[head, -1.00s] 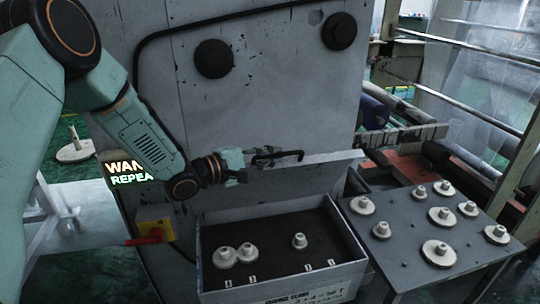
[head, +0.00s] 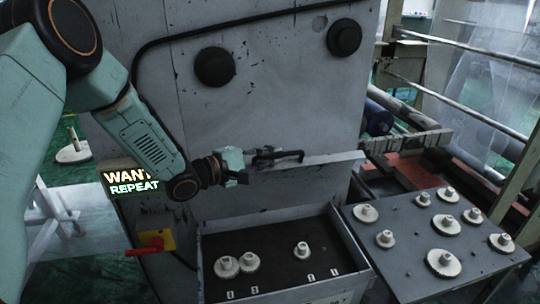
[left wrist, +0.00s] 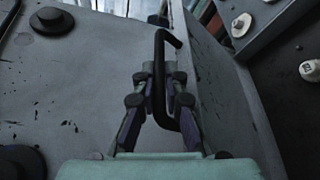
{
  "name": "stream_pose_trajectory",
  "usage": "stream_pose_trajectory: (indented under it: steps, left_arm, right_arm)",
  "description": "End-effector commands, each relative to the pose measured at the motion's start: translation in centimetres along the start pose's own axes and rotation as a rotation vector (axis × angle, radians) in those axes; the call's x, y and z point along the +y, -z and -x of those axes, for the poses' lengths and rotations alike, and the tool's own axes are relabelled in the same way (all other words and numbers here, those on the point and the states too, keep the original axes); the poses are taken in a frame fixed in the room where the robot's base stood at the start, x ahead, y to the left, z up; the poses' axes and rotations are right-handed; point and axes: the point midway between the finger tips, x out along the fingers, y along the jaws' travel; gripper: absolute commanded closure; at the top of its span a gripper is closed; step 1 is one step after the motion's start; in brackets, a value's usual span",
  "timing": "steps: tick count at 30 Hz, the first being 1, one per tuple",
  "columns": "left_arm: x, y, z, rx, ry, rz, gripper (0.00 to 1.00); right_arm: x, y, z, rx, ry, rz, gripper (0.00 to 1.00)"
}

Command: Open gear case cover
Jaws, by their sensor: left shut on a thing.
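The gear case cover (head: 320,159) shows in the head view as a grey panel with a pale upper edge on the front of the large grey machine. Its black bar handle (head: 280,154) is near that edge. My left gripper (head: 240,176) reaches it from the left. In the left wrist view the fingers (left wrist: 160,88) are closed around the black handle (left wrist: 160,60), one on each side. How far the cover stands from the machine is hard to tell. My right gripper is not in view.
An open box (head: 350,250) with several pale gears stands below the cover. A grey table (head: 400,262) with more gears is at the right. Two black knobs (head: 214,67) (head: 344,37) are above. A red switch handle (head: 140,252) sits below my left arm.

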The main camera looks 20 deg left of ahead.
Motion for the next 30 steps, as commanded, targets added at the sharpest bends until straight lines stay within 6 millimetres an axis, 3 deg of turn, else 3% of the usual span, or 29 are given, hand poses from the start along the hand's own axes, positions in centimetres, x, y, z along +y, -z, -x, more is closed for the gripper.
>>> stream_pose_trajectory:
  steps: [3,4,11,23,30]
  left_arm:
    - [-0.1,-0.1,0.0,-0.004,0.004,-0.004,1.0]
    - [-0.1,-0.1,0.0,-0.004,0.004,-0.004,0.87]
    - [0.0,0.1,-0.1,-0.002,0.003,-0.002,0.67]
    - [0.0,0.2,0.0,0.0,0.002,0.001,0.66]
    - [0.1,0.4,2.2,0.003,-0.001,0.005,0.66]
  right_arm:
    - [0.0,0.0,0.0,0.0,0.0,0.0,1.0]
    - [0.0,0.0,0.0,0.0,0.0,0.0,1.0]
    - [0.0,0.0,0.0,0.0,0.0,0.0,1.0]
    - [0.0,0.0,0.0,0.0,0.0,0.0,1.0]
    - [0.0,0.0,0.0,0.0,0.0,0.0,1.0]
